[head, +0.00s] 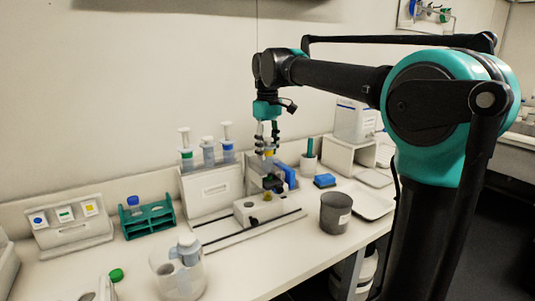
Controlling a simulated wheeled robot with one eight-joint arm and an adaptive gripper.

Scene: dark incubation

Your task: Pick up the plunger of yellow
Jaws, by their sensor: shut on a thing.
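My gripper (267,143) points straight down over the middle of the bench, in front of the back wall. It is shut on a small yellow part (269,153), which I take to be the yellow plunger. The fingers hide much of it. Below it stands a white device (258,209) with dark and blue parts, on a rail base. I cannot tell whether the yellow part touches the device.
A white rack (213,190) holds syringes with white plungers, left of my gripper. A green tube rack (146,221), a button panel (68,224) and a white vessel (178,270) stand further left. A dark grey cup (335,213) and white tray (366,203) are at right.

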